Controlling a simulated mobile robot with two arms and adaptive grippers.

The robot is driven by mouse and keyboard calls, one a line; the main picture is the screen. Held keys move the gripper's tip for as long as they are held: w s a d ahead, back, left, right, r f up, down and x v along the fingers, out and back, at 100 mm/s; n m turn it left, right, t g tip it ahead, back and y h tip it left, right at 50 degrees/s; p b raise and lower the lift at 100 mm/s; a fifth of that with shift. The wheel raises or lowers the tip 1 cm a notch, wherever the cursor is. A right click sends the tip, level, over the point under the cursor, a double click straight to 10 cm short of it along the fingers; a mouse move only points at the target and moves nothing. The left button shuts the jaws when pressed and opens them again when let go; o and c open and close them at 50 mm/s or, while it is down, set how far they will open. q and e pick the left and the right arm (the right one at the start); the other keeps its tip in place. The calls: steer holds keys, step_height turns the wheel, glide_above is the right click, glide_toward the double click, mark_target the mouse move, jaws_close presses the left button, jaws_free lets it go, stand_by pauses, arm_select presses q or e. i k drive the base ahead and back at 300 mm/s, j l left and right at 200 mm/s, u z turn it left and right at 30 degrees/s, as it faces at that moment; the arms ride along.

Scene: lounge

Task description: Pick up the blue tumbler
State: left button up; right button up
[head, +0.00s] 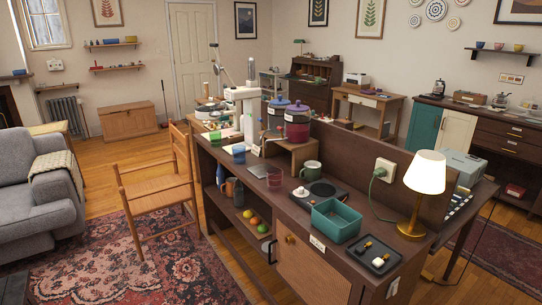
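The blue tumbler (238,154) is a small, clear blue cup. It stands upright near the left end of the long dark wooden counter (215,160), close to its front edge. A green tumbler (215,140) stands further back to its left, and a tall white upright device (247,110) rises behind it. A reddish tumbler (275,178) stands nearer along the counter. Neither of my grippers is in view.
A wooden armchair (155,195) stands left of the counter on a patterned rug (95,260). A green mug (312,170), a teal bin (336,220) and a lit lamp (425,175) occupy the nearer counter. A grey sofa (35,195) is far left.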

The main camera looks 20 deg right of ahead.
mark_target(239, 151)
steer(key=i+j+z, duration=0.3)
steer(key=i, duration=0.4)
steer(key=i+j+z, duration=0.35)
steer(key=i+j, duration=0.25)
steer(key=i, duration=0.05)
